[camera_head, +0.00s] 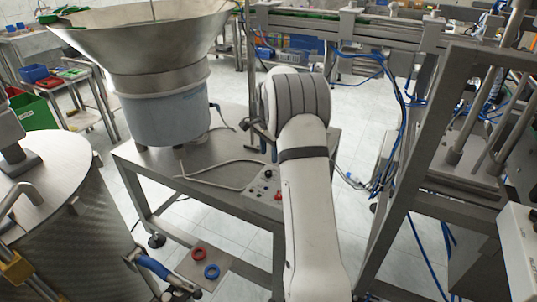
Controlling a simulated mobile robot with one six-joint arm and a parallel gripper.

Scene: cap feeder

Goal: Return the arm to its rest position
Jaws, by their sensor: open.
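My white and grey arm (308,210) rises from the bottom centre of the head view. It ends in sight at a thick ribbed joint (295,100) in front of the feeder's steel table. The links beyond this joint are hidden behind it. A small dark part (257,128) sticks out at the joint's left edge; I cannot tell whether it belongs to my gripper. I make out no gripper fingers and no held object.
A large feeder bowl (150,38) stands on a steel table (150,165) at left. A metal frame (405,180) with blue hoses stands close at right. A round steel drum (60,235) is at lower left. Red (199,254) and blue (212,271) rings lie on a small plate.

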